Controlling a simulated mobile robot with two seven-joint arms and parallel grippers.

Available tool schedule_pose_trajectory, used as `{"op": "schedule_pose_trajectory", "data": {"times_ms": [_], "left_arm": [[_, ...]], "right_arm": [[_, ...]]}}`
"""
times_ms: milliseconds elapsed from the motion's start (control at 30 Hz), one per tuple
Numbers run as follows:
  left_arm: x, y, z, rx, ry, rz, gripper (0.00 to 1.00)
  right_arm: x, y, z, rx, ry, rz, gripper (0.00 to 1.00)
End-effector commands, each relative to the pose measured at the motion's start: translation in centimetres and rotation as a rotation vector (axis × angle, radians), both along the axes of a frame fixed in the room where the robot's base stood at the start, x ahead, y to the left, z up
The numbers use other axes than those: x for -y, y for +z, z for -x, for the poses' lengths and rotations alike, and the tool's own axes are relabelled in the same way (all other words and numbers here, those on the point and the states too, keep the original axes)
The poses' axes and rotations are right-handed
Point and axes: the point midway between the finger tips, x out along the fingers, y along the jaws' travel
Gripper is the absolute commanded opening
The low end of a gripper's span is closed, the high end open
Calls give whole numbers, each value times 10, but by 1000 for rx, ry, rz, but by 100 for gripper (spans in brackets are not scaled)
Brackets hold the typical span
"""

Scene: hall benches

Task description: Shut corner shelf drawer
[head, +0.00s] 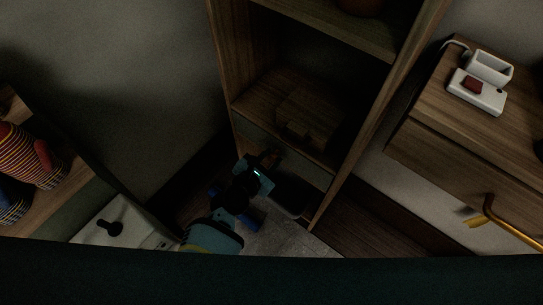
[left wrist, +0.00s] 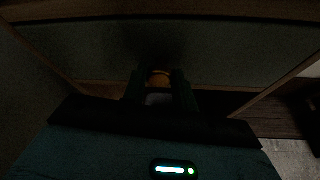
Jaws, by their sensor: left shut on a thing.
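The corner shelf (head: 222,75) is a tall wooden unit in the middle of the head view. Its drawer (head: 305,167) has a grey-green front below the lowest visible board. That drawer front (left wrist: 230,50) also fills much of the left wrist view, between wooden edges. I cannot tell how far out it stands. My left gripper (head: 268,163) reaches the drawer front from below left. In the left wrist view its dark fingers (left wrist: 160,82) are shut on a small orange-brown knob (left wrist: 159,74) on the front. My right gripper is out of view.
At the left, a wooden surface holds a striped object (head: 28,160). A white surface (head: 95,228) lies near the arm.

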Motion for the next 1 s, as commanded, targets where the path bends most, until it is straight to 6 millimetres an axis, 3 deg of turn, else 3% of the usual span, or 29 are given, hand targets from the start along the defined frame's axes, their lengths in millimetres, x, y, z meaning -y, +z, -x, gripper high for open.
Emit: {"op": "schedule_pose_trajectory", "data": {"times_ms": [133,167,300,667,1000], "left_arm": [[2,3,-3,6,-1,3,0],[3,3,-3,6,-1,3,32],[2,3,-2,5,-1,3,50],[-1,4,2,4,-1,1,50],[-23,25,40,6,-1,1,50]], "right_arm": [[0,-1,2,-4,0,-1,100],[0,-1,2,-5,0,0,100],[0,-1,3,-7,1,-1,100],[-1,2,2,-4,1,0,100],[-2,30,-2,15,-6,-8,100]]}}
